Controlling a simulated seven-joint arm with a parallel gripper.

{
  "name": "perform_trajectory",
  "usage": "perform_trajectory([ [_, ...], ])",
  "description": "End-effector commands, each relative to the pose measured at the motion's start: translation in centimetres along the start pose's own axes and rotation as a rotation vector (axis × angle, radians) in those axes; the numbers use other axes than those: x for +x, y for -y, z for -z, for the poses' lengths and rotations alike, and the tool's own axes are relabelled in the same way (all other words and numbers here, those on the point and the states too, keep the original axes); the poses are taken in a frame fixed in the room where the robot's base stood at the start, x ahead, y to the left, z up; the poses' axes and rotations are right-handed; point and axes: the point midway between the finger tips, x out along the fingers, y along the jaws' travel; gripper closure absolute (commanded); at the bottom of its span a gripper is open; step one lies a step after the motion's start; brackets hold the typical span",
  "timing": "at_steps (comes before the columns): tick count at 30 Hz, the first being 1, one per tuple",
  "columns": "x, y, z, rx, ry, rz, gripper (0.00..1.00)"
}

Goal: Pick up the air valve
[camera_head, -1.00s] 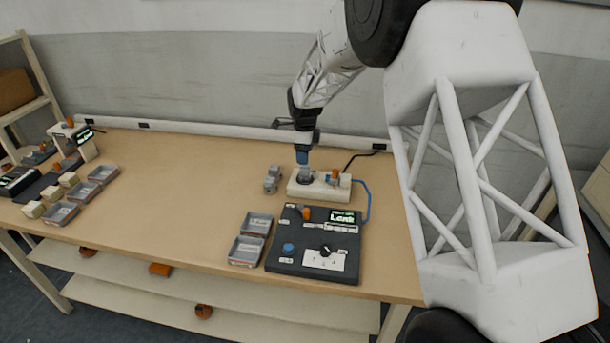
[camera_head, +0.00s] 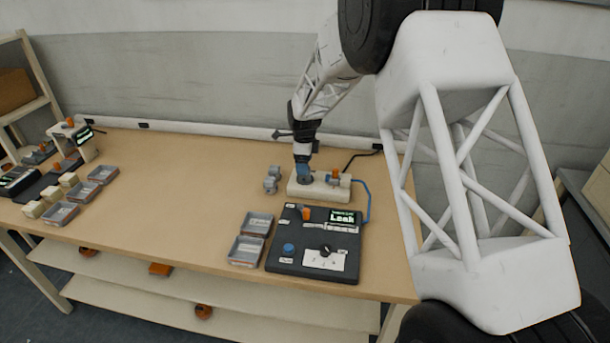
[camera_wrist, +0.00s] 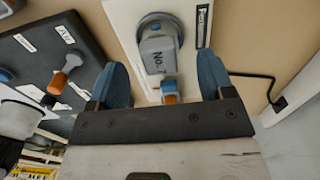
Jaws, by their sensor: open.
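A grey part marked "No." (camera_wrist: 158,52), which looks like the air valve, sits in a round seat on a pale block (camera_head: 318,189). My gripper (camera_head: 303,176) is low over the left end of this block and hides most of the part in the head view. In the wrist view my gripper (camera_wrist: 160,65) is open, with one blue finger on each side of the part's lower end. Gaps show between the fingers and the part. I cannot tell the fingertips' exact height.
An orange-topped fitting (camera_head: 334,175) stands on the block, with a blue hose (camera_head: 368,202) at its right. Small grey parts (camera_head: 271,180) stand left. A dark control panel (camera_head: 313,244) showing "Leak" and two trays (camera_head: 247,250) lie in front. The table's left middle is clear.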

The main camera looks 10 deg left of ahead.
Motion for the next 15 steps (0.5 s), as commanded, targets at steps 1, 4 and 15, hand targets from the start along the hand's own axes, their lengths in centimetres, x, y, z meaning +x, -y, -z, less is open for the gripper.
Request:
perform_trajectory([
  [1, 0.7, -0.1, -0.1, 0.0, -0.001, -0.003, 0.26],
  [4, 1.8, -0.1, -0.2, 0.0, -0.001, -0.002, 0.26],
  [15, 3.7, -0.1, -0.2, 0.0, 0.0, -0.001, 0.26],
])
